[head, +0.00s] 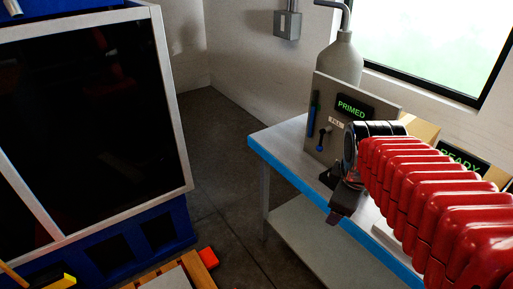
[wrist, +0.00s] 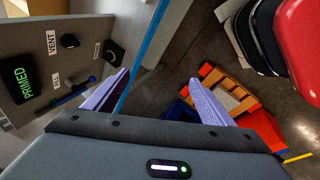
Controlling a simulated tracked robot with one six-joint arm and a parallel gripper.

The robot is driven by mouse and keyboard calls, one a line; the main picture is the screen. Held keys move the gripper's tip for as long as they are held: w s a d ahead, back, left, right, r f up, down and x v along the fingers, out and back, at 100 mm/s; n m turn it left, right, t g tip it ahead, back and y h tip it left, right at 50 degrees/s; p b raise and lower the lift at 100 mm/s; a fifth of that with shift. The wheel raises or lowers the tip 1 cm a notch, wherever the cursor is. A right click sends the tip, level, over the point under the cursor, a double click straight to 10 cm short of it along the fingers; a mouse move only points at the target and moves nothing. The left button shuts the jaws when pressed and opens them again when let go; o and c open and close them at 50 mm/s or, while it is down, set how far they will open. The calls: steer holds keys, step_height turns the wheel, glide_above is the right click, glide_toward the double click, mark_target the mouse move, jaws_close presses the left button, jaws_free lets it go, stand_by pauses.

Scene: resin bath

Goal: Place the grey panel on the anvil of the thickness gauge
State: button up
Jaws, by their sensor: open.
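A flat grey panel (head: 170,279) lies on a wooden crate at the bottom edge of the head view, partly cut off. A small grey surface in the wooden frame in the wrist view (wrist: 229,101) looks like the same panel. My gripper (head: 343,203) is over the front edge of the blue-edged bench, well to the right of and apart from the panel. In the wrist view its two purple fingers (wrist: 158,92) are spread with nothing held between them. A display reading READY (head: 462,157) is partly hidden behind my red arm. I cannot make out the gauge's anvil.
A control board with a PRIMED display (head: 351,107) and a FILL label stands on the bench (head: 283,142), close behind my gripper. A grey bottle (head: 339,58) is behind it. A large dark-fronted cabinet (head: 85,120) fills the left. Open floor lies between cabinet and bench.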

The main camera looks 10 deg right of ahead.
steer(key=s+a+m+y, duration=0.1)
steer(key=s+a+m, duration=0.2)
steer(key=a, duration=0.3)
steer(key=s+a+m+t+y, duration=0.1)
steer(key=s+a+m, duration=0.3)
steer(key=a+m, duration=0.2)
steer(key=shift+a+r, duration=0.15)
steer(key=shift+a, duration=0.55)
